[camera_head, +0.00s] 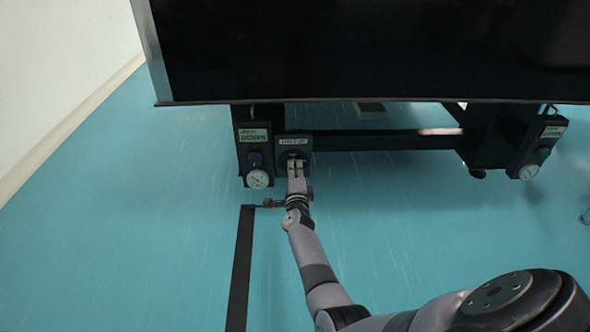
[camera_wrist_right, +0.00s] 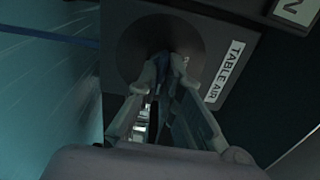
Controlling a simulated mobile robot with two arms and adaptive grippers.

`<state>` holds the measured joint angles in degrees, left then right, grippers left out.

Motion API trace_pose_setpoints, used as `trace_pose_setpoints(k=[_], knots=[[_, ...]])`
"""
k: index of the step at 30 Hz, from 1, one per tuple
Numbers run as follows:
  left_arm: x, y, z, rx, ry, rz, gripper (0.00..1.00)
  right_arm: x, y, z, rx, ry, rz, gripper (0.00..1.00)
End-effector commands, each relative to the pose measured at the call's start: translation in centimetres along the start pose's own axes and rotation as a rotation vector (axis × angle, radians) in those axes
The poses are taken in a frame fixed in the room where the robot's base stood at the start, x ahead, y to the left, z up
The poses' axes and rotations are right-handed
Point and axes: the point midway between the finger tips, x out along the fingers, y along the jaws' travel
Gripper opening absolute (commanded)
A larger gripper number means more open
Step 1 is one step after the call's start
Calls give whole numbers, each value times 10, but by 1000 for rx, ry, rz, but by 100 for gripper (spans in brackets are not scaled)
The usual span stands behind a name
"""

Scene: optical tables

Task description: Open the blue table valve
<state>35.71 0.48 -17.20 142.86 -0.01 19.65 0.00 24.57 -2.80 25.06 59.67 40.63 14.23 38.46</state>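The blue table valve (camera_wrist_right: 165,72) shows as a narrow dark-blue handle in front of a dark round plate in the right wrist view. The panel behind it carries a white label (camera_wrist_right: 225,72) reading TABLE AIR. My right gripper (camera_wrist_right: 166,66) has its two fingertips closed in on both sides of the handle. In the head view my right gripper (camera_head: 295,165) reaches the dark valve panel (camera_head: 283,160) under the table's near edge and hides most of the handle there. The handle's exact angle is too dark to tell. My left gripper is not in view.
A large black optical table (camera_head: 370,50) overhangs the panel. Left of the valve is another panel with a dark purple knob (camera_head: 254,160) and a round gauge (camera_head: 258,179). A similar panel with a gauge (camera_head: 529,171) stands far right. The blue floor in front is mostly clear.

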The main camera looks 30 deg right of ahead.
Motion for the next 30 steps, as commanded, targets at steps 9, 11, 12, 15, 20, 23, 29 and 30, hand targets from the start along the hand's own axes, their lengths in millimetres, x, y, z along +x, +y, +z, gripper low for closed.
trace_pose_setpoints(k=[9, 11, 12, 15, 20, 23, 29, 30], knots=[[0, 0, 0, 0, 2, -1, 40, 0, 0, 0, 1, 1, 1, 27], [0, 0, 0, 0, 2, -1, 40, 0, 0, 0, 1, 1, 0, 27], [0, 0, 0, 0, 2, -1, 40, 0, 0, 0, 1, 1, 0, 27], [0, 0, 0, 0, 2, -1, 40, 0, 0, 0, 0, 0, 0, 27], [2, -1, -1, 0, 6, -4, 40, 0, -1, 0, -30, 0, 0, 27], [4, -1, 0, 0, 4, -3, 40, 0, -2, 0, -110, 0, 0, 27], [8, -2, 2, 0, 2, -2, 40, 0, -3, 1, -414, 1, 0, 27], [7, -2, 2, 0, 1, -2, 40, 0, -3, 1, -482, 0, 0, 27]])
